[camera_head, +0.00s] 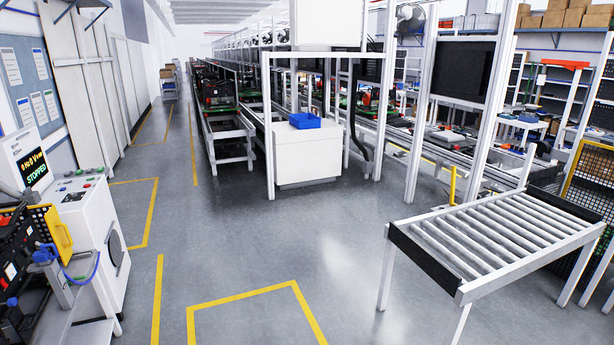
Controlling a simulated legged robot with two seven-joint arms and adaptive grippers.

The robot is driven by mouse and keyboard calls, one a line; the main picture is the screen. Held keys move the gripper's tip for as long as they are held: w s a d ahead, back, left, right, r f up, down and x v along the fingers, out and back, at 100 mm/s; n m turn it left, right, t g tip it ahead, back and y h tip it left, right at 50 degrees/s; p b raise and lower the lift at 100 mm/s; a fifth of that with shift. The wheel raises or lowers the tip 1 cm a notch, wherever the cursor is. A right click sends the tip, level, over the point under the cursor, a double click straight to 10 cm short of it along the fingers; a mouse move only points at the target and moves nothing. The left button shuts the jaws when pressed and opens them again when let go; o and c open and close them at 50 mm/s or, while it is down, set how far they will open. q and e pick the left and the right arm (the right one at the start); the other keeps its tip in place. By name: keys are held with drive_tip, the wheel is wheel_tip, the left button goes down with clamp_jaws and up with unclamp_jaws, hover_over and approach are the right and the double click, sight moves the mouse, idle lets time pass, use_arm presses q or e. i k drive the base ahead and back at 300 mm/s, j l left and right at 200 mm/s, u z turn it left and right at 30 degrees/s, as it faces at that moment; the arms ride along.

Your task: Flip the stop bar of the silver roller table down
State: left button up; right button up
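The silver roller table (541,261) stands at the right, with several bare metal rollers between pale side rails and a dark panel on its left side. A thin pale upright piece (527,166) rises by its far end; I cannot tell whether it is the stop bar or part of something behind. A yellow post (453,186) stands by the table's far left corner. Neither of my grippers is in view.
A white control cabinet (92,235) with a "STOPPED" display (37,171) stands at the left, beside black and red equipment (15,265). A white cabinet with a blue bin (304,121) stands at centre. Grey floor with yellow lines is clear between them and the table.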

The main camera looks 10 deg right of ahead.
sight(452, 203)
drive_tip(key=i+u, duration=0.1)
drive_tip(key=i, duration=2.2)
drive_tip(key=i+z, duration=0.25)
drive_tip(key=i, duration=0.25)
drive_tip(key=i+j+z, duration=0.25)
drive_tip(key=i, duration=0.25)
drive_tip(key=i+j+z, duration=0.25)
drive_tip(key=i, duration=0.2)
drive_tip(key=i+j+z, duration=0.25)
drive_tip(key=i, duration=0.2)
